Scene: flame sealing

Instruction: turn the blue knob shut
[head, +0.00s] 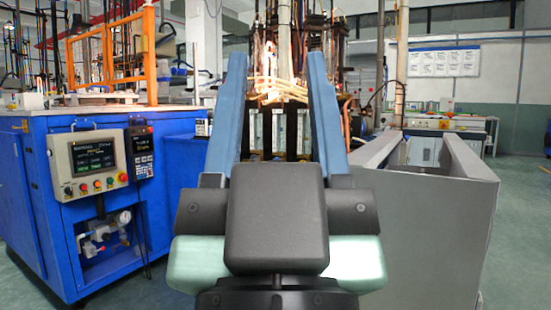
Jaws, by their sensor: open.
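My gripper (277,62) is in the middle of the head view, pointing away and slightly up. Its two blue fingers are spread wide, with nothing between them. I cannot make out a blue knob for certain. A blue cabinet (35,185) stands at the left, apart from my gripper. A control panel (88,160) on it carries a screen and a row of small coloured buttons or knobs, too small to tell apart. Below the panel is a metal valve assembly (95,234) with a round gauge (125,217). My gripper hides part of the middle background.
A grey box-like structure with raised walls (425,235) stands close on the right. An orange frame (110,57) rises above the blue cabinet. Tall machinery with several pipes and rods stands behind my fingers. Green floor (522,215) is clear at the far right.

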